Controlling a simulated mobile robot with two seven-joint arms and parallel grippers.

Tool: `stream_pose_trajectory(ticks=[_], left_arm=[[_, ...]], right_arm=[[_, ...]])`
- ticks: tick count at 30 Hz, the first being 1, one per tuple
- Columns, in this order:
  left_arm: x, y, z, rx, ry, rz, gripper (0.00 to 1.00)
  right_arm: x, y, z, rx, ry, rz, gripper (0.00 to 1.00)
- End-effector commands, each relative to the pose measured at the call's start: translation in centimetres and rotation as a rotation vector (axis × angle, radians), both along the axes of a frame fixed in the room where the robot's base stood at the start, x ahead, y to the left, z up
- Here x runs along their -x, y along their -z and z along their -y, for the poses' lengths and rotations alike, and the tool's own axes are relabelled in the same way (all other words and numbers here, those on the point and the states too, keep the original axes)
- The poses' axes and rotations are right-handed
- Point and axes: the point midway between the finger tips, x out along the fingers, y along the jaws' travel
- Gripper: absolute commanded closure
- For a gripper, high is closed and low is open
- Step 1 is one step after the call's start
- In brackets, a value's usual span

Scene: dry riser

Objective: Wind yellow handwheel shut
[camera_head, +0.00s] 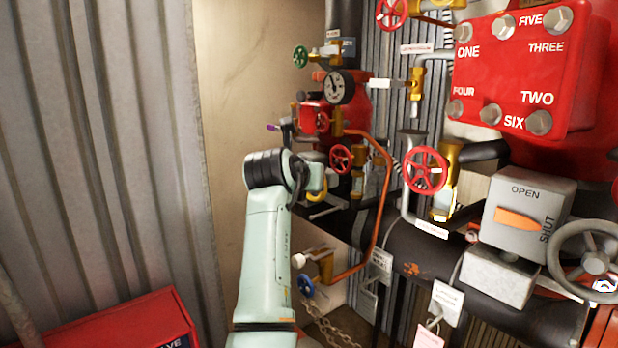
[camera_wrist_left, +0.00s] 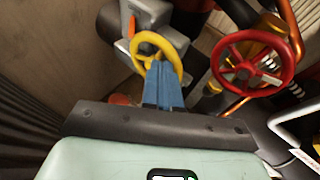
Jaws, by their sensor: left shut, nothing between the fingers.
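The yellow handwheel (camera_wrist_left: 155,36) stands in the upper middle of the left wrist view, mounted on a grey fitting. My left gripper (camera_wrist_left: 160,66) has its blue fingers together, and their tips overlap the lower part of the wheel's rim. I cannot tell whether they reach between the spokes or only stand in front of it. In the head view only a curved part of the yellow handwheel (camera_head: 321,193) shows beside my left arm, which hides the rest and the left gripper's fingers. My right gripper is in neither view.
A red handwheel (camera_wrist_left: 252,63) is close to the right of the fingers. An orange pipe (camera_head: 384,200), a pressure gauge (camera_head: 340,87) and a black main pipe (camera_head: 435,262) crowd the right side. A corrugated wall (camera_head: 100,130) is on the left, with a red box (camera_head: 130,325) below.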

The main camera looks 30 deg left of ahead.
Motion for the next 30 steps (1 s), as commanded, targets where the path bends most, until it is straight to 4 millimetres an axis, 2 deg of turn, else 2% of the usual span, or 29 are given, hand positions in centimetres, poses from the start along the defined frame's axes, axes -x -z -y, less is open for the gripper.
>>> stream_pose_trajectory(ticks=[14,24,30], left_arm=[[0.0,0.4,0.6,0.004,0.004,0.001,1.0],[0.3,3.2,1.2,0.004,0.003,-0.001,1.0],[0.0,4.6,0.3,-0.001,-0.002,-0.003,1.0]], right_arm=[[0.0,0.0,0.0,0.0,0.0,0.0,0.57],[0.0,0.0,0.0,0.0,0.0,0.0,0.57],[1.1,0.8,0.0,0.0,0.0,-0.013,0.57]])
